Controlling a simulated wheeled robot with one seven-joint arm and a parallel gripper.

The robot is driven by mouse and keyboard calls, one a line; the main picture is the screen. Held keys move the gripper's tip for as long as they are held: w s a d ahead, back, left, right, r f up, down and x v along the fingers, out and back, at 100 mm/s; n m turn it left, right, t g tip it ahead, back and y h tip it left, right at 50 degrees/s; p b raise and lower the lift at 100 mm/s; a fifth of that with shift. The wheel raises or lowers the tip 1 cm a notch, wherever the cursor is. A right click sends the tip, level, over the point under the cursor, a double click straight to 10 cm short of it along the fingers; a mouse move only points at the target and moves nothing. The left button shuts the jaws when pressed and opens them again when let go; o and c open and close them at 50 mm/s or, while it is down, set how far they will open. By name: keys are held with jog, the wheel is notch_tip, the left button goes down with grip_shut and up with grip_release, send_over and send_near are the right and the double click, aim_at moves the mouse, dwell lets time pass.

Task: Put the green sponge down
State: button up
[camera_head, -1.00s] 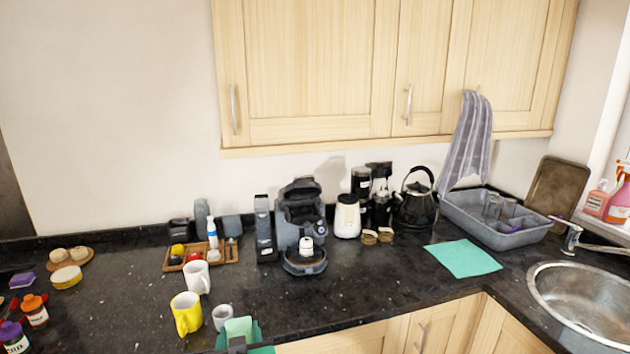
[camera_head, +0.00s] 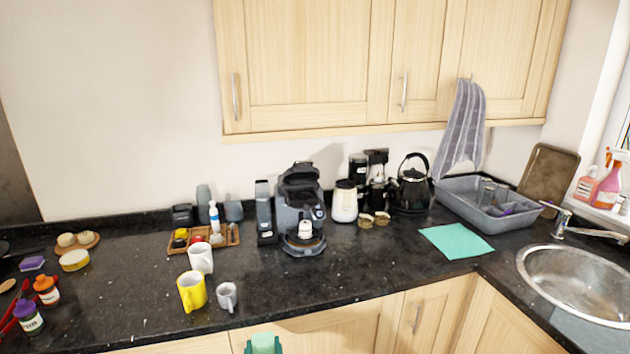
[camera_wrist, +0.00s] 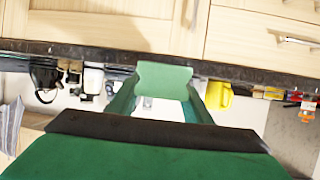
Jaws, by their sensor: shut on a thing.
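The green sponge (camera_head: 263,342) shows at the bottom edge of the head view, in front of the cabinet doors and off the counter. My gripper (camera_wrist: 160,100) has a green finger on each side of the sponge (camera_wrist: 163,78) in the wrist view and is shut on it. The sponge is held in the air. Only the tops of the sponge and gripper show in the head view.
The black counter (camera_head: 330,285) has bare room right of the grey cup (camera_head: 227,296). A yellow mug (camera_head: 192,291) and a white mug (camera_head: 201,258) stand nearby. A teal cloth (camera_head: 456,241) lies left of the sink (camera_head: 580,285). The coffee machine (camera_head: 301,210) stands behind.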

jog(key=s+d+f+h, duration=0.1)
jog(key=s+d+f, duration=0.3)
jog(key=f, duration=0.6)
jog(key=s+d+f+m, duration=0.1)
jog(key=s+d+f, duration=0.3)
jog(key=f, duration=0.6)
jog(key=s+d+f+m+h, duration=0.1)
jog(key=s+d+f, duration=0.4)
jog(key=f, duration=0.5)
jog(key=shift+f+h, duration=0.25)
jog(key=shift+h, duration=0.05)
jog(key=shift+s, duration=0.25)
